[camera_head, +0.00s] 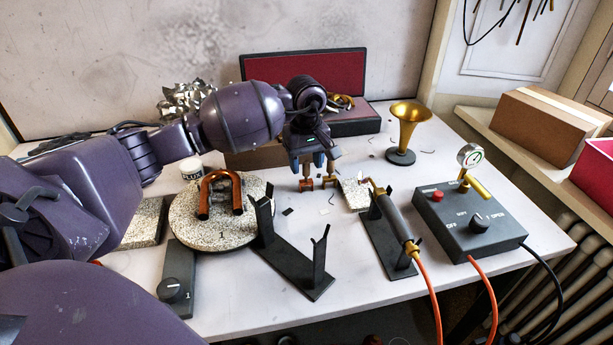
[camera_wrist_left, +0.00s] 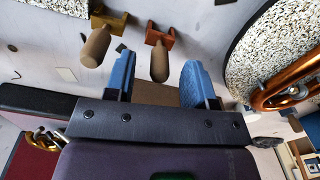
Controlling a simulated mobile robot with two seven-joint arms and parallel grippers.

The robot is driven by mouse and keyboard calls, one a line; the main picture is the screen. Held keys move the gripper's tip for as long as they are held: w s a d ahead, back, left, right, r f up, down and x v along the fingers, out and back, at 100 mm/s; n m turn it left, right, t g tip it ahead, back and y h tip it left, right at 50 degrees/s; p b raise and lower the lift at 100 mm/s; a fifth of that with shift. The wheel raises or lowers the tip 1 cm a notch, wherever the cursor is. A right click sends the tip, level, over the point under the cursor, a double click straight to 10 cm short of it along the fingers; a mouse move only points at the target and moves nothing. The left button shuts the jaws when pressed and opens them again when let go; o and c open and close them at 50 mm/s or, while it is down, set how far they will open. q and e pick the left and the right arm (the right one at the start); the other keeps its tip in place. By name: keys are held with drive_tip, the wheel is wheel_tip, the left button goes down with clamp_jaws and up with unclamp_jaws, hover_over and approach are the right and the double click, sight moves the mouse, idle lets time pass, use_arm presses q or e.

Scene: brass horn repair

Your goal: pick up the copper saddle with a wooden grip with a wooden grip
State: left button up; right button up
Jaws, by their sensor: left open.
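The copper saddle (camera_head: 306,185) stands on the white bench with its wooden grip upward. In the left wrist view the copper saddle (camera_wrist_left: 160,36) is at the top centre, and its brown wooden grip (camera_wrist_left: 160,62) reaches toward the camera. My left gripper (camera_head: 306,164) is above the saddle, pointing down. In the left wrist view its blue fingers (camera_wrist_left: 157,68) are open, one on each side of that grip as seen. Contact cannot be told. A yellower saddle (camera_wrist_left: 108,20) with a similar grip (camera_wrist_left: 95,48) stands beside it, outside the fingers. My right gripper does not show.
A round speckled plate (camera_head: 247,222) carries a bent copper tube (camera_head: 207,192). A black stand (camera_head: 298,276) is in front. A torch (camera_head: 395,222) rests on another stand, beside a control box (camera_head: 470,222). A brass horn (camera_head: 407,125) and red-lined case (camera_head: 345,125) are behind.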

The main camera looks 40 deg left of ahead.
use_arm(q)
wheel_tip(320, 180, down, 2)
drive_tip(key=shift+f, duration=0.1)
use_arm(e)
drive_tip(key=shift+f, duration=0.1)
use_arm(q)
drive_tip(key=c, duration=0.9)
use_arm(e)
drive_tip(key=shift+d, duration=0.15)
